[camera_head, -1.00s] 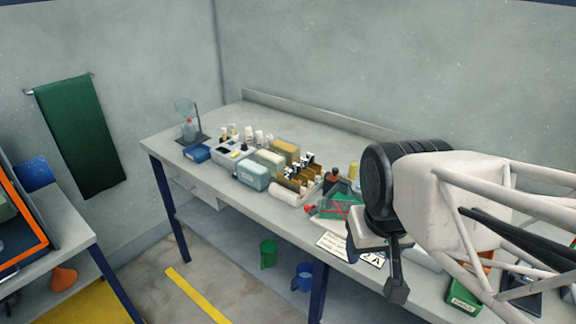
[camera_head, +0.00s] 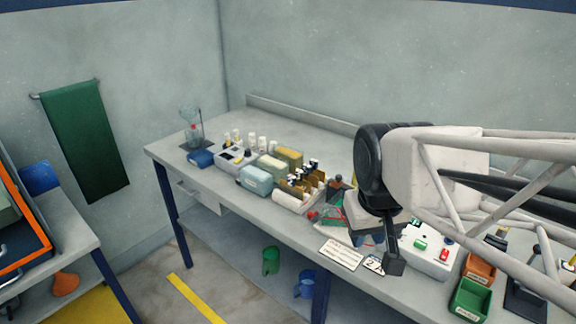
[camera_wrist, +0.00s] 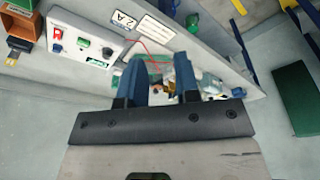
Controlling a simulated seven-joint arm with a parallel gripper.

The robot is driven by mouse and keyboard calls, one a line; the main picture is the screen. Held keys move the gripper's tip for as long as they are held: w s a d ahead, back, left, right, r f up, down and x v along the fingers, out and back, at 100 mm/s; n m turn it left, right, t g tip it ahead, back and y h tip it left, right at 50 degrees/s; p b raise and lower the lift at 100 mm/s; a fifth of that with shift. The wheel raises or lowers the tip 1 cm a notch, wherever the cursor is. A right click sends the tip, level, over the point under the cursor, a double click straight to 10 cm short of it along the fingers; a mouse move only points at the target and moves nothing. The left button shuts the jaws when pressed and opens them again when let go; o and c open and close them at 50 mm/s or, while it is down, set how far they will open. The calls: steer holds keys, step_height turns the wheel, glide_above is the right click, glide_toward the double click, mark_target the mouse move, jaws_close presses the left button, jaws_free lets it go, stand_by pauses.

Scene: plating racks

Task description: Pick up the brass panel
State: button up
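Several brass-coloured panels (camera_head: 309,187) stand upright in a pale rack on the bench in the head view. Which one is the brass panel of the task I cannot tell. My gripper (camera_head: 392,262) is in front of and to the right of this rack, above the bench's front part, apart from the panels. In the wrist view my gripper (camera_wrist: 158,72) shows two blue fingers spread apart with nothing held between them. Beyond them are a green item with red lines and small blurred objects; no panel is clearly distinguishable there.
A light-blue box (camera_head: 256,180) and a tan box (camera_head: 289,156) stand left of the rack. A white control box (camera_head: 428,254), an orange bin (camera_head: 480,268) and a green bin (camera_head: 470,299) are on the right. White label cards (camera_head: 341,254) lie near the front edge.

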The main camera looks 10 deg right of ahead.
steer(key=w+r+n, duration=0.1)
steer(key=w+n, duration=0.1)
steer(key=w, duration=0.8)
steer(key=n+g, duration=0.2)
steer(key=n, duration=0.4)
glide_above(300, 170)
steer(key=s, duration=0.1)
step_height(300, 170, down, 11)
steer(key=shift+s+a+r, duration=0.1)
steer(key=shift+a, duration=0.05)
steer(key=shift+w+a+f, duration=0.1)
steer(key=shift+w+f, duration=0.25)
steer(key=shift+w, duration=0.1)
steer(key=shift+f, duration=1.3)
steer(key=shift+f, duration=2.65)
